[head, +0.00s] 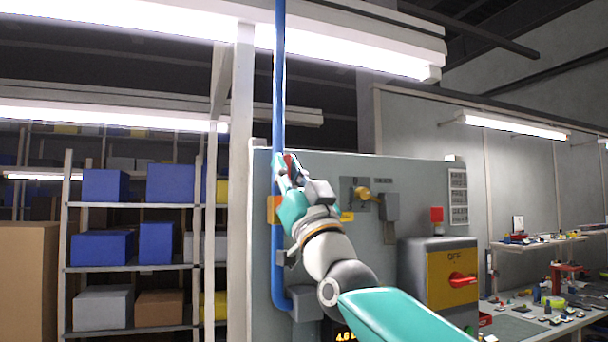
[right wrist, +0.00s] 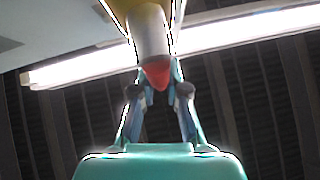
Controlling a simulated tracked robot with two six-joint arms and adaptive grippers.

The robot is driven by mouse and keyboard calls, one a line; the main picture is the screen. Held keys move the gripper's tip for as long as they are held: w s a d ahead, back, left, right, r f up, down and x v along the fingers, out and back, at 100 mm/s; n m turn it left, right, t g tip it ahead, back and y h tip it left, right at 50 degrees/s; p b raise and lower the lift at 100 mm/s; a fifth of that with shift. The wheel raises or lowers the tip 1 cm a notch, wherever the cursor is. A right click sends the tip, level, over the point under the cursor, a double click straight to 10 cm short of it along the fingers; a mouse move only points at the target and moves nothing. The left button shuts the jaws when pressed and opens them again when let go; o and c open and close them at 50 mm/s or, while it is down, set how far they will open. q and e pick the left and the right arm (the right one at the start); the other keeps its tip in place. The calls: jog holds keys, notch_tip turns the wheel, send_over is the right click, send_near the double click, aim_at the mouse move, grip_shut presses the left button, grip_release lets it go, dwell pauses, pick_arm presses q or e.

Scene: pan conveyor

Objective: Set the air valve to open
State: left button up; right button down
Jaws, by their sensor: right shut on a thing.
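The air valve's yellow-orange part (head: 273,210) sits on the vertical blue pipe (head: 278,100) at the left edge of the grey panel. My right gripper (head: 284,172) is at the pipe just above that part, shut on the valve handle. A bit of the handle's red end (head: 290,161) shows beside the fingers. In the right wrist view the handle (right wrist: 152,40) is a pale shaft with a red tip, between the two fingers (right wrist: 156,85). My gripper hides much of the handle in the head view, so its exact angle is hard to tell. My left gripper is not in view.
The grey panel (head: 430,185) carries a yellow knob (head: 362,193) and a red beacon (head: 437,214). A yellow switch box (head: 450,278) with a red handle stands at right. Shelves with blue bins (head: 101,250) are at left; a cluttered bench (head: 530,325) is at right.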

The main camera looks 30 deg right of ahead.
jog(key=shift+w+a+f+n+y, duration=0.3)
jog(key=shift+w+f+n+y, duration=0.05)
jog(key=shift+n+y, duration=0.35)
jog(key=c, duration=1.2)
grip_release()
jog(key=shift+s+r, duration=0.1)
jog(key=shift+d+r, duration=0.1)
jog(key=shift+s, duration=0.15)
jog(key=v, duration=1.2)
jog(key=shift+r, duration=0.1)
